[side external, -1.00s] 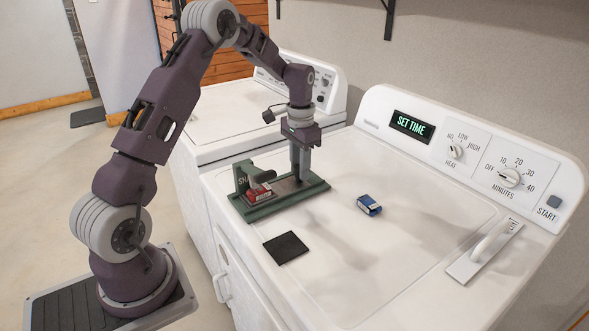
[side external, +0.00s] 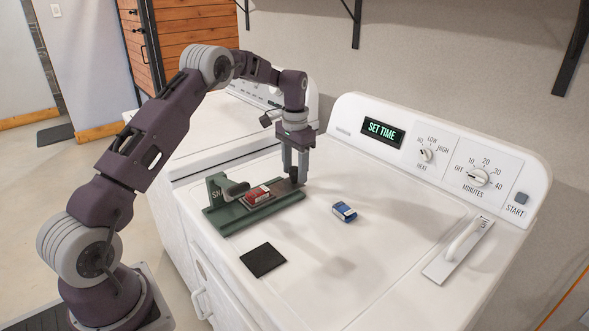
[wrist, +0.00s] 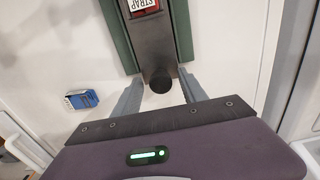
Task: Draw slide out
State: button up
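A green fixture (side external: 230,222) with an upright end post sits on the white machine top. Its dark slide (wrist: 157,55) runs along the green base and carries a red block (side external: 257,195) with a white label, clear of the post. The slide's round knob (wrist: 160,84) lies between my gripper's fingers in the wrist view. My gripper (side external: 295,178) points down at the fixture's right end. Its two fingers (wrist: 162,88) are apart, with a visible gap on each side of the knob.
A blue box (side external: 344,211) lies on the machine top right of the fixture. A flat black square (side external: 263,259) lies in front. The control panel (side external: 440,150) rises at the back, and a white handle piece (side external: 458,250) lies at right. The top between is clear.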

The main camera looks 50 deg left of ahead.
notch_tip(320, 180, up, 7)
jog(key=shift+r, duration=0.1)
dwell(0.3)
jog(key=s+d+r+t, duration=0.3)
jog(key=s+d+r, duration=1.1)
jog(key=s+r, duration=0.2)
jog(key=s+d+f+t, duration=0.1)
jog(key=s+d+f, duration=0.1)
jog(key=s, duration=0.7)
jog(key=s+d+f+t, duration=0.1)
jog(key=s+d+f, duration=0.2)
jog(key=s, duration=0.7)
jog(key=shift+s+d+t, duration=0.25)
jog(key=shift+d+t, duration=0.05)
jog(key=shift+d, duration=0.2)
